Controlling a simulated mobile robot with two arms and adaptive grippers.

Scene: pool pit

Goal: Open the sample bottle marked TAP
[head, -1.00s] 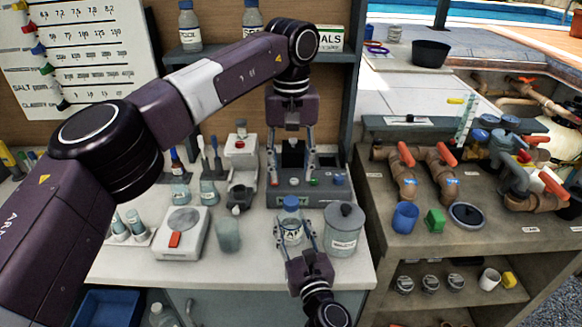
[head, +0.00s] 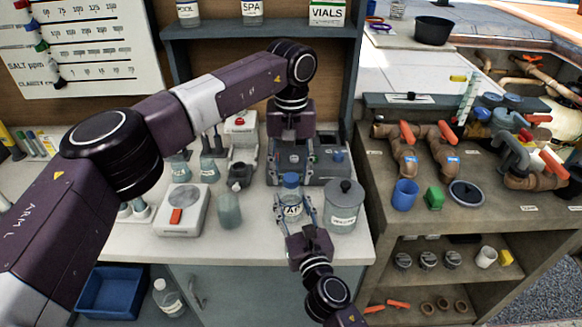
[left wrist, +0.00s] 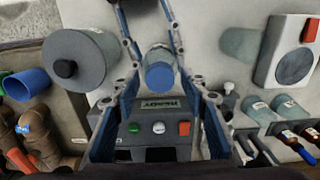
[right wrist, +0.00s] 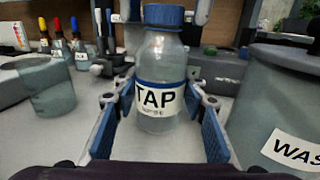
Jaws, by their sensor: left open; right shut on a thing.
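The TAP sample bottle (head: 292,208) is a clear bottle with a blue cap, standing upright near the bench's front edge. Its label faces the right wrist view (right wrist: 158,98). My right gripper (head: 295,213) is shut on the bottle body, a finger on each side. The blue cap (right wrist: 163,15) is on the bottle. It shows from above in the left wrist view (left wrist: 160,77). My left gripper (left wrist: 160,98) is open and empty, pointing down over the cap, apart from it as far as I can tell.
A grey lidded waste jar (head: 344,207) stands close right of the bottle. A grey test device (head: 330,165) is behind it. A cloudy beaker (head: 229,210) and a white scale (head: 182,210) are to the left. Bare bench lies between beaker and bottle.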

